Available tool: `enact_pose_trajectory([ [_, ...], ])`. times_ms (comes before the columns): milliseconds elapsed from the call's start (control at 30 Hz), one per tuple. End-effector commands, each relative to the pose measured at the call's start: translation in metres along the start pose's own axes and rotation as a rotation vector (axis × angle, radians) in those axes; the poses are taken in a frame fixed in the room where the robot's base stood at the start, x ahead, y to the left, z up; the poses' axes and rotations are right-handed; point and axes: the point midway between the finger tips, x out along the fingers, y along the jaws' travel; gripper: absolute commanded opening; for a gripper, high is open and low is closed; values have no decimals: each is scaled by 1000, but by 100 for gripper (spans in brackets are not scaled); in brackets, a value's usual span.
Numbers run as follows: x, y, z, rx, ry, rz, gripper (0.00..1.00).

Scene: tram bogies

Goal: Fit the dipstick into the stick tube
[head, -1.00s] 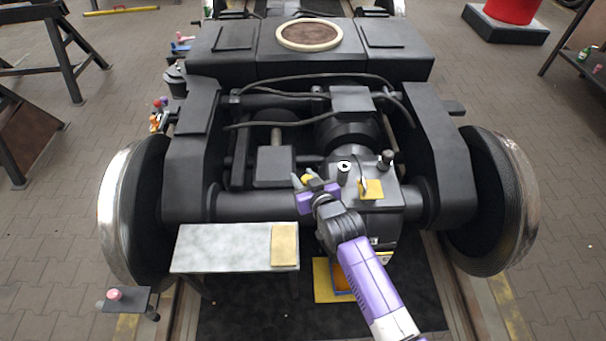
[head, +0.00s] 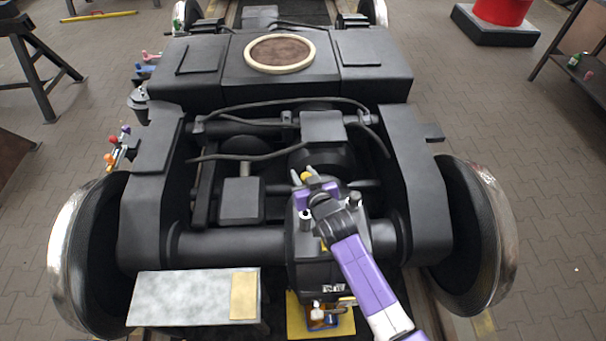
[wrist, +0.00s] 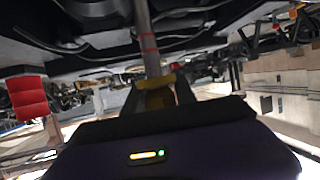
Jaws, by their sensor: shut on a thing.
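My gripper (head: 315,190) is over the dark gearbox housing (head: 315,272) in the head view. It is shut on the dipstick, whose yellow grip (head: 306,176) shows at the jaws. In the wrist view the yellow grip (wrist: 158,97) sits between the fingers, and a grey rod (wrist: 148,40) with red marks runs away from it. In the head view a short upright cylinder with a pale top (head: 305,216), which looks like the stick tube, stands on the housing just below and left of my gripper. The rod's tip is not visible, and I cannot tell whether it touches the tube.
A dark-capped stub (head: 354,198) stands right of the gripper. Cables (head: 285,113) and the bogie frame (head: 155,215) surround the housing. A grey bench (head: 180,300) stands at the front left. A yellow tray (head: 345,325) with small bottles lies below the housing.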

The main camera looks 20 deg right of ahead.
Motion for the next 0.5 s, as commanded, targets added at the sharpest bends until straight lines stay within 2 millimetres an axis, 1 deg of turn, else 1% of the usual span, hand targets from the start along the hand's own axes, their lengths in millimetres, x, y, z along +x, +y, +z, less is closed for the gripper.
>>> enact_pose_trajectory([
  [267, 1, 0, 1, 0, 1, 0, 0],
  [500, 6, 0, 14, 0, 1, 0, 0],
])
